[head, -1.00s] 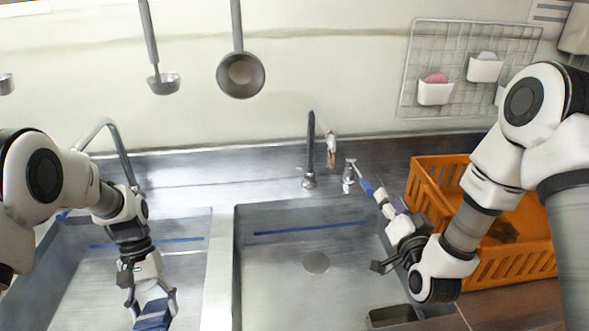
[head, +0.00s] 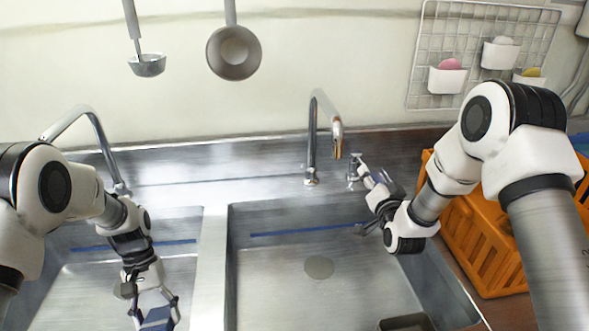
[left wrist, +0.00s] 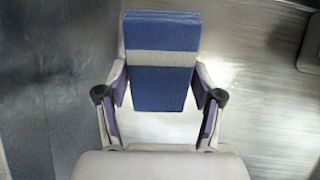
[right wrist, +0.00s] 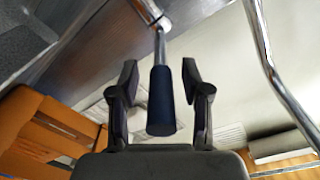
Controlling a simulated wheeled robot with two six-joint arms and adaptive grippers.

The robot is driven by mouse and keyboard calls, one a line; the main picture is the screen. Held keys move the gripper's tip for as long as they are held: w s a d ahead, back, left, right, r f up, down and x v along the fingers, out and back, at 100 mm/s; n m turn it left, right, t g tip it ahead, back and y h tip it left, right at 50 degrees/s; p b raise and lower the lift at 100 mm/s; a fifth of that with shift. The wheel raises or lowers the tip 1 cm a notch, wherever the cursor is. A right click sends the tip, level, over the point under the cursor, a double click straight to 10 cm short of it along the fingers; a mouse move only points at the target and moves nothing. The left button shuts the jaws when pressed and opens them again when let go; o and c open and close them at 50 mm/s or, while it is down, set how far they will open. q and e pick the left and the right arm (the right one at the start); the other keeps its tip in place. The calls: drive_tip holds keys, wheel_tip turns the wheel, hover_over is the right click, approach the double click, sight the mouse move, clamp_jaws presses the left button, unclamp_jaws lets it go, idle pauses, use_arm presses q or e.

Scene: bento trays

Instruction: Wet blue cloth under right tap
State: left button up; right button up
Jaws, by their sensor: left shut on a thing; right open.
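The folded blue cloth (head: 157,320) with a pale stripe is low over the left basin, at the bottom of the head view. My left gripper (head: 155,308) is shut on it; the left wrist view shows the cloth (left wrist: 160,60) between both fingers. The right tap (head: 311,150) is a curved metal spout at the back of the right basin. Beside it stands a lever fitting (head: 356,170). My right gripper (head: 370,205) is open there. In the right wrist view, the lever's dark blue handle (right wrist: 161,100) lies between the open fingers, with gaps on both sides.
The left tap (head: 95,130) stands behind the left basin. A divider (head: 208,270) separates the basins. The right basin (head: 290,290) is clear around its drain. Ladles (head: 233,52) and a wire rack hang on the wall.

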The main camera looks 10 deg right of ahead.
drive_tip(key=shift+w, duration=0.2)
clamp_jaws()
drive_tip(key=d+n+y, duration=0.2)
drive_tip(key=y, duration=0.1)
drive_tip(key=shift+d, duration=0.2)
